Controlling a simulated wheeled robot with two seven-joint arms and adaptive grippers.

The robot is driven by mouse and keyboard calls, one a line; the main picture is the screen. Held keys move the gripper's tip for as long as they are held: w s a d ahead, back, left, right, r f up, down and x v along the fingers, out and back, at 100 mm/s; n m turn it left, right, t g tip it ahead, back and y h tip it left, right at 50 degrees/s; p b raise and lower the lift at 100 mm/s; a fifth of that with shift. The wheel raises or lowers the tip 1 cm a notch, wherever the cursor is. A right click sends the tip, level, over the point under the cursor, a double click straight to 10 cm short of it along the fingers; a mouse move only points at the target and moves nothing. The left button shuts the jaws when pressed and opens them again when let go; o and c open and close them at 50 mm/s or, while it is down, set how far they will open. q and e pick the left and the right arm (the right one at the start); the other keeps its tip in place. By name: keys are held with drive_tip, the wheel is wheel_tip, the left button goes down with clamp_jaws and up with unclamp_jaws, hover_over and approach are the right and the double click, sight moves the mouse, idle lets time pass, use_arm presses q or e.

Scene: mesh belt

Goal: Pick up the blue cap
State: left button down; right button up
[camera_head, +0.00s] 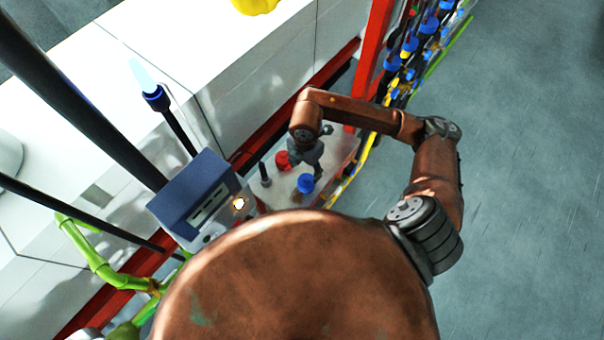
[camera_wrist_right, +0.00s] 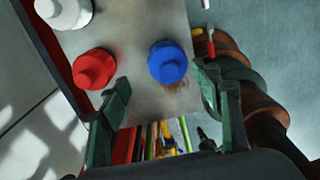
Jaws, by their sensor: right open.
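The blue cap (camera_head: 306,183) stands on a light metal surface (camera_head: 330,170) in front of my body, just below my right gripper (camera_head: 314,168) in the head view. In the right wrist view the blue cap (camera_wrist_right: 168,62) is near the gap between the fingertips of my right gripper (camera_wrist_right: 162,80), closer to the right finger. The right gripper is open, with nothing held between its fingers. I see no contact between the fingers and the cap. My left gripper is not in view.
A red cap (camera_wrist_right: 94,69) stands left of the blue one, outside the left finger; a white piece (camera_wrist_right: 64,10) lies beyond it. A blue-topped box (camera_head: 203,195) stands to the left in the head view. A red post (camera_head: 376,50) and a rack of coloured parts (camera_head: 418,45) stand at upper right.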

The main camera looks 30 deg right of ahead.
sight(307, 176)
drive_tip(key=shift+s+d+f+p, duration=0.15)
drive_tip(key=shift+s+f+p, duration=0.25)
drive_tip(key=shift+s+f, duration=0.4)
drive_tip(key=f, duration=0.1)
drive_tip(key=f+p, duration=0.1)
drive_tip(key=f, duration=0.1)
drive_tip(key=shift+w+f, duration=0.25)
drive_tip(key=shift+w, duration=0.1)
drive_tip(key=shift+w+f+p, duration=0.1)
drive_tip(key=shift+f+p, duration=0.2)
drive_tip(key=shift+f, duration=0.05)
drive_tip(key=shift+s, duration=0.35)
drive_tip(key=shift+w, duration=0.25)
drive_tip(key=c, duration=0.5)
drive_tip(key=shift+s, duration=0.15)
drive_tip(key=c, duration=0.3)
use_arm(q)
drive_tip(key=shift+s+r, duration=0.4)
drive_tip(key=shift+r, duration=0.2)
drive_tip(key=shift+s+r, duration=0.35)
drive_tip(key=shift+r, duration=0.25)
use_arm(e)
drive_tip(key=c, duration=0.3)
